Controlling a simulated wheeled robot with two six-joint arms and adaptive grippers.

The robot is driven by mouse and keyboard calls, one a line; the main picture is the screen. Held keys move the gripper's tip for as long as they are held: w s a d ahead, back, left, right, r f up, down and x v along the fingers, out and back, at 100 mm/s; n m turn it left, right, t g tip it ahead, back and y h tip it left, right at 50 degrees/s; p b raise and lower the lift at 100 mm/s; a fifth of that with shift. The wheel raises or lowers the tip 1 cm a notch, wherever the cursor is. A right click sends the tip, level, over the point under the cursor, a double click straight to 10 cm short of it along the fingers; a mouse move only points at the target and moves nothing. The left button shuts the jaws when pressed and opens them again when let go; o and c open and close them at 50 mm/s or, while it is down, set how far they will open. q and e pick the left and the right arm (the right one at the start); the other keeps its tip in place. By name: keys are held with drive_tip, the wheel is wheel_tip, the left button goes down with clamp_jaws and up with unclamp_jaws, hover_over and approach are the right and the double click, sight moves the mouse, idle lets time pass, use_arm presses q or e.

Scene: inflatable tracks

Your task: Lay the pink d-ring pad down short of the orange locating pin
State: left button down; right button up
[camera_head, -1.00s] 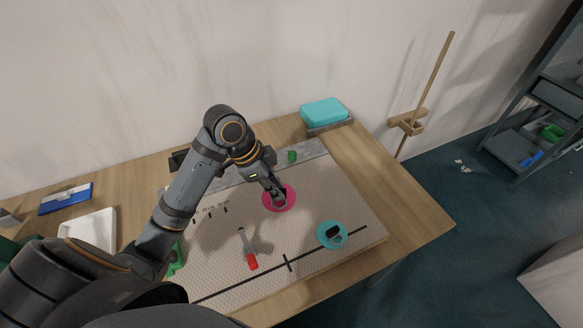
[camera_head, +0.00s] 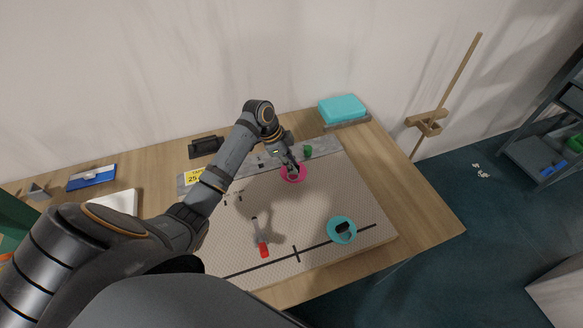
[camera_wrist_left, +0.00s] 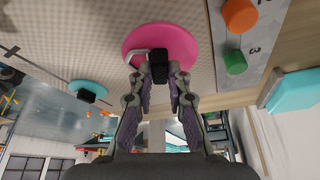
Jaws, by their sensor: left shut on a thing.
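The pink d-ring pad (camera_head: 300,178) is a round disc at the far side of the beige mat, close to the grey strip. In the left wrist view the pink pad (camera_wrist_left: 180,38) shows a pale ring and a black piece at its middle. My left gripper (camera_head: 293,171) is over the pad's middle, and the left wrist view shows its fingers (camera_wrist_left: 160,72) shut on that black piece. I cannot tell whether the pad touches the mat. The orange locating pin (camera_wrist_left: 240,15) stands on the grey strip beside the pad; my arm seems to hide it in the head view. My right gripper is out of view.
A green pin (camera_head: 308,151) stands on the grey strip (camera_head: 327,145). A teal pad (camera_head: 334,239) and a red-tipped tool (camera_head: 263,250) lie on the mat (camera_head: 300,215). A teal box (camera_head: 343,108) is at the table's back right. The mat's middle is clear.

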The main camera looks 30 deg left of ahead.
use_arm(q)
drive_tip(key=shift+w+a+f, duration=0.1)
drive_tip(key=shift+w+f, duration=0.1)
drive_tip(key=shift+f, duration=0.1)
wheel_tip(320, 180, down, 2)
drive_tip(key=shift+f+p, duration=0.15)
drive_tip(key=shift+p, duration=0.65)
drive_tip(key=shift+f, duration=0.5)
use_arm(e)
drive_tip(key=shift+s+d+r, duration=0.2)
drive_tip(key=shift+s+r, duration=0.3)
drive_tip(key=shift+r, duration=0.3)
use_arm(q)
drive_tip(key=shift+f, duration=0.15)
drive_tip(key=c, duration=1.3)
unclamp_jaws()
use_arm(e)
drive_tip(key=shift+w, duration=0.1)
